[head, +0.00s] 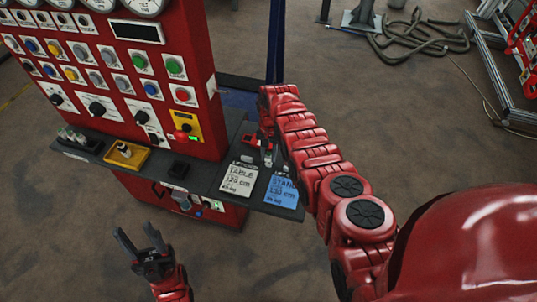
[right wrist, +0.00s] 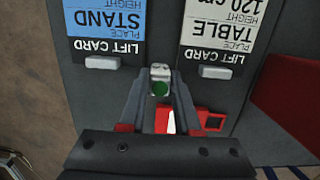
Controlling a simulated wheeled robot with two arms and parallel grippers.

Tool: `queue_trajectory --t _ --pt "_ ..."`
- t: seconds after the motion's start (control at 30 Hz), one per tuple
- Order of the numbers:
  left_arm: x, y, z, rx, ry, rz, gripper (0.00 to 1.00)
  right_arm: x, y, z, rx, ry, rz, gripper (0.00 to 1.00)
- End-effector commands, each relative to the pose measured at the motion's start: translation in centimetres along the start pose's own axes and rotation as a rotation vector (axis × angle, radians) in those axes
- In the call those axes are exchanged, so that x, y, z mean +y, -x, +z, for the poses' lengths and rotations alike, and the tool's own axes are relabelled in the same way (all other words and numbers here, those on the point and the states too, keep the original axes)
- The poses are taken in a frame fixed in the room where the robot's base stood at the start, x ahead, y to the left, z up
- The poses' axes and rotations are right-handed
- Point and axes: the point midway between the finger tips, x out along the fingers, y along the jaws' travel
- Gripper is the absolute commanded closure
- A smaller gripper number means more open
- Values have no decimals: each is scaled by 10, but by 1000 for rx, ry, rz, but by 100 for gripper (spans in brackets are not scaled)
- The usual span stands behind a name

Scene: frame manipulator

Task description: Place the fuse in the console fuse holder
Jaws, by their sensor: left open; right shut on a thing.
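My right gripper (right wrist: 159,80) is shut on a small pale piece with a metal top and a green mark, which looks like the fuse (right wrist: 160,89). It is over the right end of the console's dark shelf; in the head view the right gripper (head: 267,150) is small and partly hidden by its arm. A yellow tray (head: 136,163) on the shelf has a small pale piece in it. I cannot tell which is the console fuse holder. My left gripper (head: 136,234) is open and empty, in front of the shelf.
A dark rack (head: 85,150) with several small upright pieces stands at the shelf's left. A white TABLE card (head: 239,180) and a blue STAND card (head: 283,191) lie at the right. A red piece (right wrist: 213,120) is beside the right gripper. The red console panel (head: 120,80) rises behind.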

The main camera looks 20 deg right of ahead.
Motion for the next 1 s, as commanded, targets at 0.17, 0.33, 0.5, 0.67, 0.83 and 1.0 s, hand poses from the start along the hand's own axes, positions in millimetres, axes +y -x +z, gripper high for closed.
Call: queue_trajectory --t 0.17,0.33,0.5,0.67,0.83,1.0 --pt "0 2 0 0 0 0 50 0 -2 0 0 0 0 49" --pt "0 2 0 0 0 0 50 0 -2 0 0 0 0 39" --pt "0 1 0 0 0 0 50 0 -1 0 0 0 0 39" --pt "0 0 0 0 0 0 50 -1 6 -1 4 1 -3 39" --pt "0 3 1 0 0 0 50 -2 24 -2 7 1 -5 39" --pt "1 16 3 0 0 0 50 -1 57 -2 8 1 -5 39"
